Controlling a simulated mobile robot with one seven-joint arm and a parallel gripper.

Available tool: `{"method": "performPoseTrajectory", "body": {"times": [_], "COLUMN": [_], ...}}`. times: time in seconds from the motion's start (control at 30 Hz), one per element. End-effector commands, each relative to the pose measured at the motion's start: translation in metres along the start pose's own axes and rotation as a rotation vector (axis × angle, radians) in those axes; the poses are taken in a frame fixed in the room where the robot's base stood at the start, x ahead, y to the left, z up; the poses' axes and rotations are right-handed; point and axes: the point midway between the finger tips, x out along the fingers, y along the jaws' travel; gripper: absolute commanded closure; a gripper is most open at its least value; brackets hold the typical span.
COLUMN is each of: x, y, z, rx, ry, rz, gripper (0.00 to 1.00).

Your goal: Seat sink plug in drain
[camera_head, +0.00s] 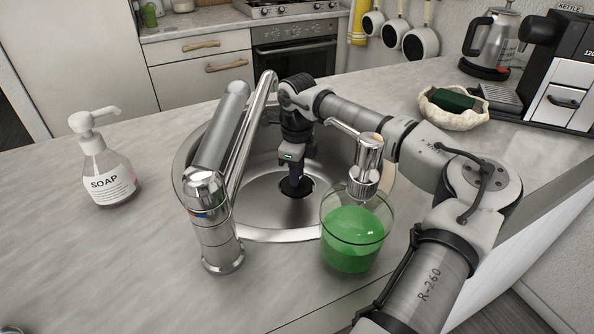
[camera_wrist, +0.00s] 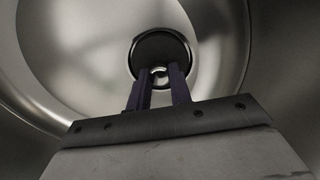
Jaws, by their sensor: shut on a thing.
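The round steel sink (camera_head: 260,215) is set in the counter. My gripper (camera_head: 297,180) points down into the bowl, its fingertips low over the drain area. The dark round sink plug (camera_head: 297,188) shows beneath the fingers. In the wrist view the plug (camera_wrist: 150,45) is a dark disc with a small shiny part between the fingertips (camera_wrist: 160,82). My gripper is shut on this small middle part. A bright ring, apparently the drain rim (camera_wrist: 187,42), surrounds the disc. The plug covers the drain opening; whether it is fully down in it I cannot tell.
The tall chrome faucet (camera_head: 213,215) stands at the sink's near left edge, close to my arm. A soap bottle (camera_head: 106,172) is at left. A bowl with a sponge (camera_head: 453,108) is at right.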

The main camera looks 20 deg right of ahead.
Motion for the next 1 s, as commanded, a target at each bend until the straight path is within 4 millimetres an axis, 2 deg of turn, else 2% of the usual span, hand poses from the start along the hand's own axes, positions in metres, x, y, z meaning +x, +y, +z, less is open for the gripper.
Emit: {"method": "performPoseTrajectory", "body": {"times": [0.13,0.17,0.33,0.6,0.73,0.87,1.0], "x": [0.004,0.003,0.003,0.002,-0.006,-0.027,-0.060], "y": [0.000,0.000,0.000,0.000,-0.001,-0.001,-0.001], "z": [0.000,0.000,0.000,0.000,0.000,0.000,0.001], "rx": [0.000,0.000,0.000,0.000,0.000,0.000,0.001], "ry": [0.000,0.000,0.000,0.000,-0.001,0.000,-0.001], "rz": [0.000,0.000,0.000,0.000,-0.002,-0.004,-0.004], "gripper": [1.00,0.77,0.54,0.54,0.54,0.54,0.54]}}
